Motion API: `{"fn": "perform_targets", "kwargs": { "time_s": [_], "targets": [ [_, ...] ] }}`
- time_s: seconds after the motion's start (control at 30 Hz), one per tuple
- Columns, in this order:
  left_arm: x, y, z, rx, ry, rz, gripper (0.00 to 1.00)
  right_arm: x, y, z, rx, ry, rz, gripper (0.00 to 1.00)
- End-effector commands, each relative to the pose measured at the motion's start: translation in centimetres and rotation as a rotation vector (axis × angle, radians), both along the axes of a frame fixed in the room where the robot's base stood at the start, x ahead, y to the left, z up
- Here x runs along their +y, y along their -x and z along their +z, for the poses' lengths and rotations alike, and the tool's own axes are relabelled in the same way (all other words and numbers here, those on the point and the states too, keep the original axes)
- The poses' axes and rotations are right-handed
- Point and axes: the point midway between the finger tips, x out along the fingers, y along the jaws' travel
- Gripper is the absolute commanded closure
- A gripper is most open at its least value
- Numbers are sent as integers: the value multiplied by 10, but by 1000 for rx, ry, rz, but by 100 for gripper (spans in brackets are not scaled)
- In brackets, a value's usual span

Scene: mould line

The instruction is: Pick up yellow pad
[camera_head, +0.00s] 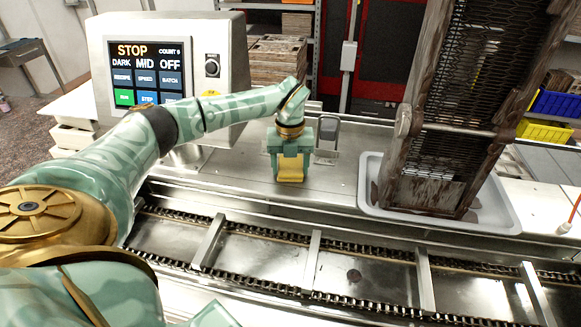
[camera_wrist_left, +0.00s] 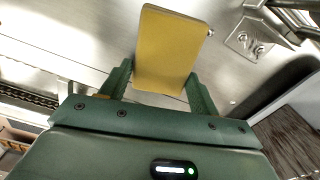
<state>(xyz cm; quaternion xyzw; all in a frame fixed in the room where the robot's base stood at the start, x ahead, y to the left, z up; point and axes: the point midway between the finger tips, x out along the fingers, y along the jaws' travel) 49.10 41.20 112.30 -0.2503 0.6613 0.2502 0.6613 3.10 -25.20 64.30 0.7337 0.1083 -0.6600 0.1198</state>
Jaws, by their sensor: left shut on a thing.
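The yellow pad (camera_wrist_left: 172,48) is a flat rectangular block between the two fingers of my left gripper (camera_wrist_left: 160,88) in the left wrist view. The gripper is shut on it. In the head view the pad (camera_head: 291,168) shows below my left gripper (camera_head: 290,160), over the steel counter behind the conveyor. I cannot tell whether the pad touches the counter. My right gripper is not in view.
A control panel (camera_head: 150,75) stands at the left on the counter (camera_head: 250,180). A tall rack with dark mesh (camera_head: 430,150) stands in a white tray (camera_head: 490,215) at the right. A chain conveyor (camera_head: 350,275) with crossbars runs in front. Blue (camera_head: 556,103) and yellow (camera_head: 548,131) bins are at the far right.

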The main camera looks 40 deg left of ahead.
Motion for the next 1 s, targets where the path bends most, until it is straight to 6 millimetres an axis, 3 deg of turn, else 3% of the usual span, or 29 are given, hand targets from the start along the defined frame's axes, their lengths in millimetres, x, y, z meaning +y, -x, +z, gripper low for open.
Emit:
{"fn": "perform_targets", "kwargs": {
  "time_s": [0.23,0.37,0.6,0.8,1.0],
  "targets": [
    [0,0,10,-2,-1,0,61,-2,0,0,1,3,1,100],
    [1,-1,36,-5,0,0,60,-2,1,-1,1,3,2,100],
    [-14,52,96,-4,-3,-2,61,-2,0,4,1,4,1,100],
    [-30,102,114,-1,-2,-1,61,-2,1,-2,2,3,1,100],
    [-38,128,127,0,-1,0,61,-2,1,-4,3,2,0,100]
  ]
}}
